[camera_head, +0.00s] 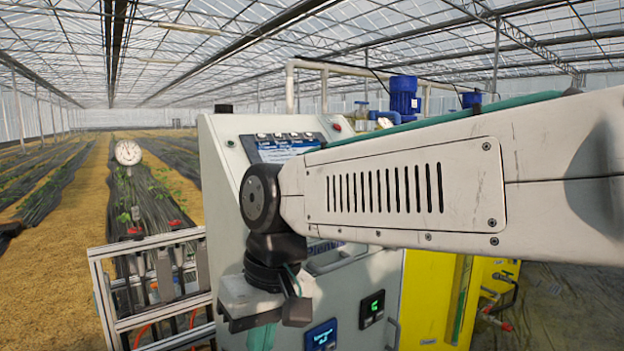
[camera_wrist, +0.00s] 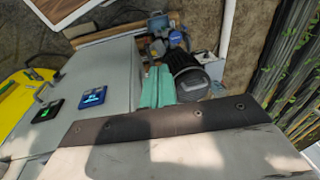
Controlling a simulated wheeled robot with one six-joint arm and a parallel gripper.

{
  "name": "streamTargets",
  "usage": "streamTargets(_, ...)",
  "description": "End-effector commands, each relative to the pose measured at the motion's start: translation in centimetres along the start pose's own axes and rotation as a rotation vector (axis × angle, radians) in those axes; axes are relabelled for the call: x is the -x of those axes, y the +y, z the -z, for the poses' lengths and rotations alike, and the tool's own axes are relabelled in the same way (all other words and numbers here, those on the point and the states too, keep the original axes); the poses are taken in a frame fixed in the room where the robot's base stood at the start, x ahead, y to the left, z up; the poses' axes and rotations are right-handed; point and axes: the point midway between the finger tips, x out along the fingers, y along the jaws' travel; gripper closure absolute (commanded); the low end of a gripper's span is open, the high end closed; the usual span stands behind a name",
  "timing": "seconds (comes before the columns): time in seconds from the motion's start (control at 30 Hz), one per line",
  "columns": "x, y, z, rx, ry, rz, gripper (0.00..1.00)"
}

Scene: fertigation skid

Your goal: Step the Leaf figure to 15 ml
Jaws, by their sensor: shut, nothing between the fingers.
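A pale grey control cabinet (camera_head: 225,170) stands in the middle of the head view. Its sloped top panel carries a blue and white screen (camera_head: 285,143) with a row of buttons above it. My arm covers the screen's lower right, and no Leaf figure is legible. Lower on the front are a small blue-lit display (camera_head: 321,336) and a green-lit display (camera_head: 372,308). The wrist view also shows the blue display (camera_wrist: 94,97) and the green one (camera_wrist: 47,111).
An aluminium frame (camera_head: 150,290) with red-topped fittings stands left of the cabinet. A yellow tank (camera_head: 430,290) is at its right, with blue motors (camera_head: 404,95) behind. A round dial gauge (camera_head: 128,152) stands at the left. Crop rows stretch away beyond.

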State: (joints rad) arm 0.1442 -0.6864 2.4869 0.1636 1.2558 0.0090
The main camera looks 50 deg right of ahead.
Motion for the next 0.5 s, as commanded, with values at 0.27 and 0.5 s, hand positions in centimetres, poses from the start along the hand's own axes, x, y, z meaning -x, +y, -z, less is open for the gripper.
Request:
streamTargets(0.27,6.9,2.2,10.5,-0.545,0.063,0.429,1.00)
streamTargets(0.5,15.9,12.0,19.2,-0.918,0.270,0.832,1.00)
